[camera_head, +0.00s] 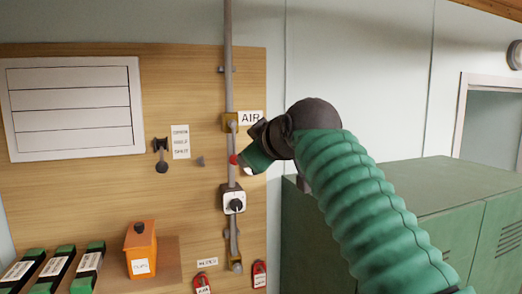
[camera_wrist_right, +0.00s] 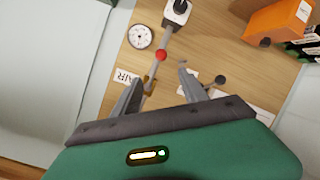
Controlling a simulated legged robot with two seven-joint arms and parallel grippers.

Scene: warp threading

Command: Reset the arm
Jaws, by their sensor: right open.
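My right arm (camera_head: 365,195), in a green ribbed sleeve, reaches up from the lower right in the head view. Its gripper is in front of the wall pipe by the AIR label (camera_head: 250,118), and its body partly covers what is behind. In the right wrist view the gripper (camera_wrist_right: 158,85) has its two fingers spread apart with nothing held between them. A red knob (camera_wrist_right: 161,55) shows beyond the fingertips; it also shows in the head view (camera_head: 233,159). I cannot tell whether a finger touches the pipe. My left gripper is not in view.
A switch box (camera_head: 234,201) sits on the pipe (camera_head: 228,60) below the red knob. A round gauge (camera_wrist_right: 139,37) is beside the pipe. An orange box (camera_head: 141,250) and several black-and-green boxes stand lower left. Green lockers (camera_head: 420,190) stand at right.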

